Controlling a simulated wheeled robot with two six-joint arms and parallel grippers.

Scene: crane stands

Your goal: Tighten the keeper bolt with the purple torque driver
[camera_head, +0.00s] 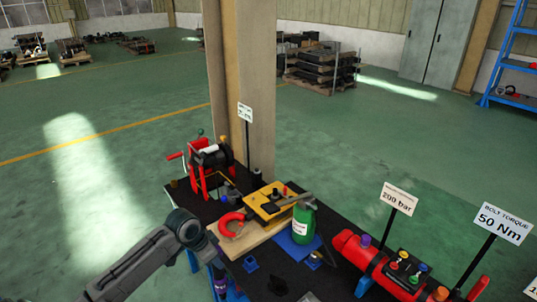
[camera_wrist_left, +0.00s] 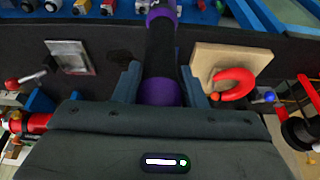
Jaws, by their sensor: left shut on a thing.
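My left gripper (camera_head: 213,270) comes in low from the left in the head view, at the bench's near-left edge. It is shut on the purple and black torque driver (camera_head: 220,286). In the left wrist view the driver (camera_wrist_left: 160,48) stands between the two fingers (camera_wrist_left: 160,88), its purple part close to the palm. The driver's far tip is outside that view. I cannot pick out the keeper bolt for certain. A sign reading "BOLT TORQUE 50 Nm" (camera_head: 502,222) stands at the right. My right gripper is not in view.
The black bench (camera_head: 330,282) holds a red winch (camera_head: 206,168), a red shackle (camera_head: 232,225) on a wooden board (camera_wrist_left: 208,64), a yellow block (camera_head: 268,212), a green bottle (camera_head: 303,224) and a red cylinder (camera_head: 358,252). A column (camera_head: 242,80) rises behind. Floor at left is clear.

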